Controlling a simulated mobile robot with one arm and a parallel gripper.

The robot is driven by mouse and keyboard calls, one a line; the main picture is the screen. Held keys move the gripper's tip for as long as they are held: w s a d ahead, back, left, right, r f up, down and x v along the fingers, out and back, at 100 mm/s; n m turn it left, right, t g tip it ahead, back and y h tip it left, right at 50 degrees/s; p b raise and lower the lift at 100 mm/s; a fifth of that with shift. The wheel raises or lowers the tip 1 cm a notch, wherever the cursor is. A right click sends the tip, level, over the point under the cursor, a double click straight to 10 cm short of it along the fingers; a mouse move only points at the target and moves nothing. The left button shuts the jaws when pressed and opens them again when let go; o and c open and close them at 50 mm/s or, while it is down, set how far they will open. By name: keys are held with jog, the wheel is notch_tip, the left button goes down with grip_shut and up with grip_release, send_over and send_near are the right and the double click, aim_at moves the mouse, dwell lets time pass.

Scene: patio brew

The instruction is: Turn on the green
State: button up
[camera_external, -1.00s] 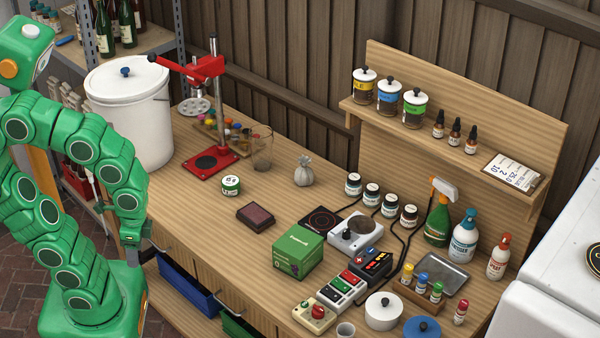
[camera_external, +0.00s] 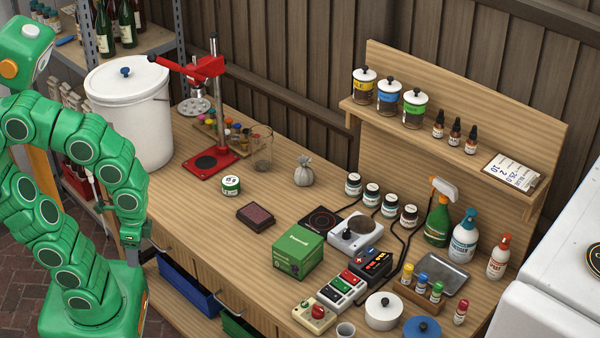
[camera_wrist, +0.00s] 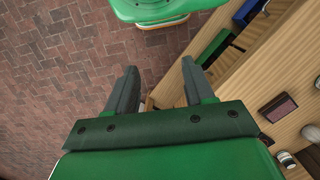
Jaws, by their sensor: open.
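A switch strip (camera_external: 334,291) with several coloured rockers lies near the front edge of the wooden bench. One rocker on it is green (camera_external: 340,284), beside a red one (camera_external: 348,276); whether it is on or off is too small to tell. My gripper (camera_external: 130,240) hangs at the bench's front left edge, well left of the strip. In the wrist view my gripper (camera_wrist: 160,82) is open and empty, its two fingers apart over the brick floor and bench edge. The strip is not clearly seen there.
A green box (camera_external: 298,252) stands just left of the strip. A red-button control box (camera_external: 314,314), a dark display unit (camera_external: 372,264) and a white lidded pot (camera_external: 383,311) crowd around it. Blue (camera_external: 188,287) and green drawers are below.

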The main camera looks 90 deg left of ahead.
jog(key=shift+w, duration=0.15)
jog(key=c, duration=0.5)
jog(key=shift+n, duration=0.7)
jog(key=w+r, duration=0.1)
jog(key=w, duration=0.1)
jog(key=w+r, duration=0.1)
jog(key=w, duration=0.2)
jog(key=w+r, duration=0.1)
jog(key=w, duration=0.2)
jog(key=shift+a, duration=0.3)
grip_shut()
jog(key=w+a+r+n, duration=0.1)
jog(key=w+r+n, duration=0.15)
jog(key=w, duration=1.35)
jog(key=w+a+f+n, duration=0.1)
jog(key=w+f+n, duration=0.1)
jog(key=w, duration=1.1)
jog(key=w+a+f+n+y, duration=0.1)
jog(key=w+a+f+n, duration=0.1)
jog(key=w, duration=1.2)
jog(key=shift+w+f+n+t, duration=0.25)
jog(key=shift+f+n+t, duration=0.25)
jog(key=shift+f, duration=0.85)
